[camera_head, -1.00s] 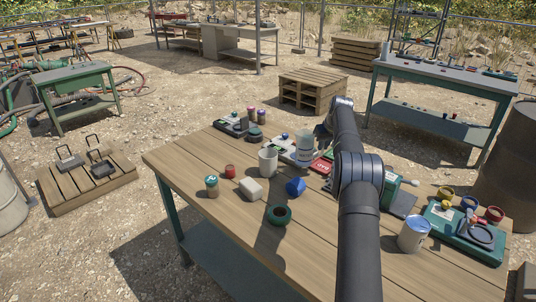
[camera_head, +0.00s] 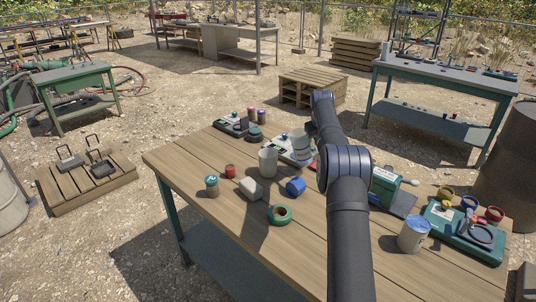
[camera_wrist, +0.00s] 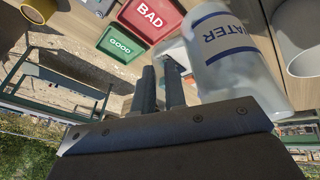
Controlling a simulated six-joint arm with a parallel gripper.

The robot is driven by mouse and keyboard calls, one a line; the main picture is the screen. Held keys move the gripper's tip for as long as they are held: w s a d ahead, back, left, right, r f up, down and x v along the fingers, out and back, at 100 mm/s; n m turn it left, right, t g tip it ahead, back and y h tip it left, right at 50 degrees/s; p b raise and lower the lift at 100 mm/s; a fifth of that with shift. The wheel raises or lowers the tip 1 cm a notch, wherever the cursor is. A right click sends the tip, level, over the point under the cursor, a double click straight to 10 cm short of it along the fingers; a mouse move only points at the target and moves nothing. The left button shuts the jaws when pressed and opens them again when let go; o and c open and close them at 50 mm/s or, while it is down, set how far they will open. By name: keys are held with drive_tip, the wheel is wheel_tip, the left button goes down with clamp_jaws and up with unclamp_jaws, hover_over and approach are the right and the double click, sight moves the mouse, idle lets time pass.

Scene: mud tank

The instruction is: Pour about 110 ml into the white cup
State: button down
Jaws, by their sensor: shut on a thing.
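My gripper (camera_wrist: 160,76) is shut on a pale, translucent water container (camera_wrist: 225,55) with a blue band and blue "WATER" lettering. In the head view the container (camera_head: 300,146) is just behind and right of a plain white cup (camera_head: 268,163), close to it. The cup stands upright on the wooden table (camera_head: 225,222). A pale, open-topped vessel (camera_wrist: 303,45) at the right edge of the wrist view looks like this cup. My arm hides the gripper in the head view. I cannot see any liquid stream or the level inside the cup.
Near the cup are a small red-topped pot (camera_head: 230,171), a jar (camera_head: 212,186), a white block (camera_head: 251,189), a blue object (camera_head: 296,187) and a green ring (camera_head: 280,214). Red "BAD" (camera_wrist: 150,17) and green "GOOD" (camera_wrist: 121,46) trays lie nearby.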

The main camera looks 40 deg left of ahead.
drive_tip(key=shift+s+a+r+n+t+h, duration=0.3)
drive_tip(key=shift+s+a+r+t+h, duration=0.5)
drive_tip(key=shift+s+r+t, duration=0.1)
drive_tip(key=shift+s+a+r+t+h, duration=0.5)
drive_tip(key=shift+s+a+r+t, duration=0.15)
drive_tip(key=shift+a+r+t, duration=0.1)
drive_tip(key=shift+s+a+r+n+t+h, duration=0.15)
drive_tip(key=shift+s+a+n+t+h, duration=0.1)
drive_tip(key=shift+s+a+t+h, duration=0.25)
drive_tip(key=shift+s+a+r+n+t+h, duration=0.15)
drive_tip(key=shift+n+t+h, duration=0.2)
drive_tip(key=shift+t, duration=0.3)
drive_tip(key=shift+s+a+r+n+t+h+p, duration=0.2)
drive_tip(key=shift+s+a+r+t+h, duration=0.15)
drive_tip(key=shift+s+r+t+h, duration=0.25)
drive_tip(key=shift+s+a+r+n+t+h+p, duration=0.15)
drive_tip(key=shift+s+a+r+t+h, duration=0.25)
drive_tip(key=shift+r+t, duration=0.4)
drive_tip(key=shift+s+a+r+t+h, duration=0.25)
drive_tip(key=shift+s+a+t, duration=0.05)
drive_tip(key=shift+s+a, duration=0.1)
idle(0.7)
drive_tip(key=shift+w+d+f+m+g+y, duration=0.3)
drive_tip(key=shift+w+d+f+g+y, duration=0.5)
drive_tip(key=shift+g, duration=0.25)
drive_tip(key=shift+w+d+f+m+g+y, duration=0.25)
drive_tip(key=shift+w+d+f+g+y, duration=0.5)
drive_tip(key=shift+f+g, duration=0.25)
